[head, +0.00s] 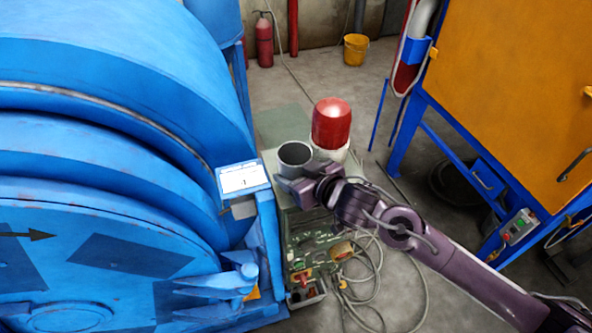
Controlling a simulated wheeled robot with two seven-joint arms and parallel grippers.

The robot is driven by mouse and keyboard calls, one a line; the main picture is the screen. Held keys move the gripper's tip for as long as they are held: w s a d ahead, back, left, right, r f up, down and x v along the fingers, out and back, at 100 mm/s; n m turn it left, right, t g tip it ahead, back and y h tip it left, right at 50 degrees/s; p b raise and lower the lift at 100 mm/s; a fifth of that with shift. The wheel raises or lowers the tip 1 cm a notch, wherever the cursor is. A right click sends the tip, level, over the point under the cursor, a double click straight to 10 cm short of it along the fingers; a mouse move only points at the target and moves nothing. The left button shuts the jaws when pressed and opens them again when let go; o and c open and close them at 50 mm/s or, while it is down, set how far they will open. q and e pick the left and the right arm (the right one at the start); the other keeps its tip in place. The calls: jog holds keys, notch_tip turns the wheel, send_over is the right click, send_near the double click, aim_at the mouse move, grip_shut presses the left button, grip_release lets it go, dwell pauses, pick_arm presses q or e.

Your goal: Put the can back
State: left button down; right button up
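A grey, open-topped can (295,154) is upright near the middle of the head view, with its dark inside showing. My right arm comes in from the lower right. My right gripper (290,183) is at the near, lower side of the can and overlaps it in the picture. The fingers are small and partly hidden, so I cannot tell whether they close on the can. The can's base is hidden behind the gripper. My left gripper is not in view.
A red-topped container (332,124) stands just right of the can. A large blue drum machine (130,130) fills the left. An orange cabinet (520,90) on a blue frame is at right. Green equipment (310,238) and loose cables lie below the gripper. A yellow bucket (355,49) stands behind.

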jog(key=shift+f, duration=0.15)
jog(key=o, duration=1.1)
jog(key=shift+s+r, duration=0.1)
jog(key=shift+r, duration=0.1)
jog(key=shift+b+v, duration=0.85)
jog(key=shift+v, duration=5.05)
